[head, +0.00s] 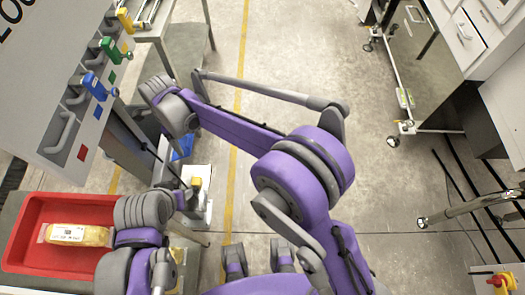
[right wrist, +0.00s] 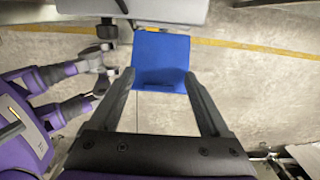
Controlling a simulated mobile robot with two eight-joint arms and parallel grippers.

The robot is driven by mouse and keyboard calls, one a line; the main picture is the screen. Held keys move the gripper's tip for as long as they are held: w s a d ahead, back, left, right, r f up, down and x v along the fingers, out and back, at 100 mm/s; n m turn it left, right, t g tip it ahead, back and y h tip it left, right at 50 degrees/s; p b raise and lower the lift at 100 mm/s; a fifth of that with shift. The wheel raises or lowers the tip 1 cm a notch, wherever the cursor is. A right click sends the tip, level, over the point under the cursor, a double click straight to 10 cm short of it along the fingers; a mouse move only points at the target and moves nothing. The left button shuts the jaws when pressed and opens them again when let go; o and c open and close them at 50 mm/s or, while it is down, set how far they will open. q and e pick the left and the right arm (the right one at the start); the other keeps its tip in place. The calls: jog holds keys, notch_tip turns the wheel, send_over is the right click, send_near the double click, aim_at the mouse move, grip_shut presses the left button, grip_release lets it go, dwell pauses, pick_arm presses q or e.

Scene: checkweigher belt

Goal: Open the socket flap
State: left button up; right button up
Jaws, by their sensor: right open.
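In the right wrist view a flat blue panel (right wrist: 161,62), which looks like the socket flap, sits at the edge of a grey box. A blue patch (head: 182,148), probably the same panel, shows partly hidden behind my right arm in the head view. My right gripper (right wrist: 158,76) is open and empty. The panel shows between and beyond its fingertips, and I cannot tell if they touch it. In the head view the right fingers are hard to make out. My left arm (head: 143,210) is at the lower left; its fingers cannot be made out.
A red tray (head: 22,262) with a yellow packet (head: 78,235) stands at the lower left. Above it is a grey panel (head: 50,100) with blue, green and yellow handled parts. White drawers (head: 465,40) stand at the upper right. The middle floor is open.

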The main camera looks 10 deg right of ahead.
pick_arm(q)
notch_tip(320, 180, down, 21)
jog(key=b, duration=1.9)
pick_arm(e)
notch_tip(320, 180, down, 16)
jog(key=t+y, duration=0.3)
jog(key=y, duration=1.4)
jog(key=s+d+p, duration=0.2)
jog(key=d, duration=0.9)
pick_arm(q)
notch_tip(320, 180, up, 20)
jog(key=p, duration=1.6)
jog(key=shift+r+p, duration=0.25)
jog(key=shift+p, duration=0.1)
pick_arm(e)
jog(key=s+d+r+n+h, duration=0.5)
jog(key=d+r+n, duration=0.3)
jog(key=n, duration=0.3)
jog(key=s+d+r+n+t+h, duration=0.1)
jog(key=s+d+r+n+h, duration=0.5)
jog(key=r+n, duration=0.5)
jog(key=shift+s+d+r+h, duration=0.2)
jog(key=shift+d+r+h, duration=0.1)
jog(key=shift+d+h, duration=0.9)
